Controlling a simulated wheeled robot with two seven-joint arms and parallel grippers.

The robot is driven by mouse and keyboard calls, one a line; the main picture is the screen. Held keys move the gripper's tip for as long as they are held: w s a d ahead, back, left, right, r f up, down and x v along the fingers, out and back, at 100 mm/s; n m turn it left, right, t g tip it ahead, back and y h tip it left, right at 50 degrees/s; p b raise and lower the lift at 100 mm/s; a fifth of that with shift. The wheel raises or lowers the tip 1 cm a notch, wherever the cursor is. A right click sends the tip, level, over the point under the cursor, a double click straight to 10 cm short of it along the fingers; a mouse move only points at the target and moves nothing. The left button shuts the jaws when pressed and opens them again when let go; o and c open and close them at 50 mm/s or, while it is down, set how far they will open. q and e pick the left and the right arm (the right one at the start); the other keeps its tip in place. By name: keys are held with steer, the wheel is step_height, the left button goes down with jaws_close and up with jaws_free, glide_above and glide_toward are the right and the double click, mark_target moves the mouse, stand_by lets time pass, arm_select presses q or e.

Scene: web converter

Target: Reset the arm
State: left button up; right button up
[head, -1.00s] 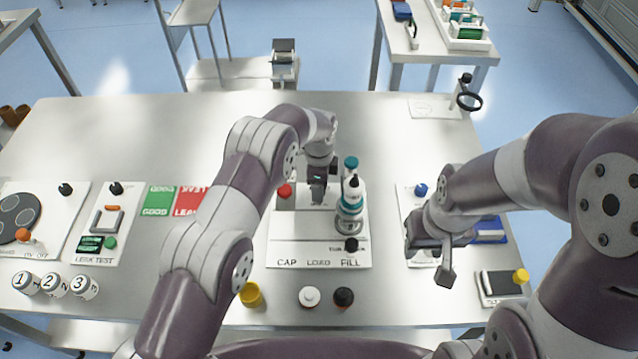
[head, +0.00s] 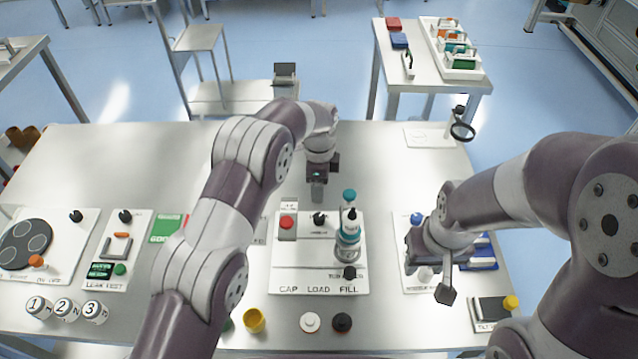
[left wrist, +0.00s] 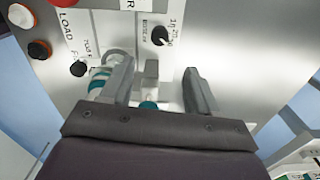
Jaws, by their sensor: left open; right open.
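My left arm reaches across the metal table in the head view, with its gripper (head: 318,188) pointing down behind the CAP LOAD FILL station (head: 320,271). In the left wrist view the fingers of the left gripper (left wrist: 160,88) are spread apart with nothing held between them. The teal-and-white filling device (head: 347,235) stands on the station's right side and shows partly behind a finger in the wrist view (left wrist: 98,82). My right gripper (head: 428,275) is open and empty above the right-hand panel (head: 412,225), covering part of it.
Yellow (head: 254,320), white (head: 310,322) and black (head: 342,322) caps lie along the front. Numbered jars (head: 66,309) stand at front left near the leak test panel (head: 118,250). A magnifier stand (head: 462,130) is at back right. The table's back middle is clear.

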arm_select(q)
steer(key=s+a+r+n, duration=0.9)
steer(key=s+a+n, duration=0.1)
steer(key=s+a, duration=0.15)
steer(key=s+a+n, duration=0.2)
steer(key=s+n, duration=0.1)
steer(key=s, duration=0.2)
steer(key=s+a+r+n+t, duration=0.1)
steer(key=s+a+n, duration=0.1)
steer(key=s, duration=0.3)
steer(key=s+a+n, duration=0.2)
steer(key=s+n, duration=0.2)
steer(key=s, duration=0.1)
steer(key=shift+s+a+r, duration=0.15)
steer(key=shift+a+r, duration=0.1)
steer(key=shift+a, duration=0.05)
steer(key=shift+s, duration=0.1)
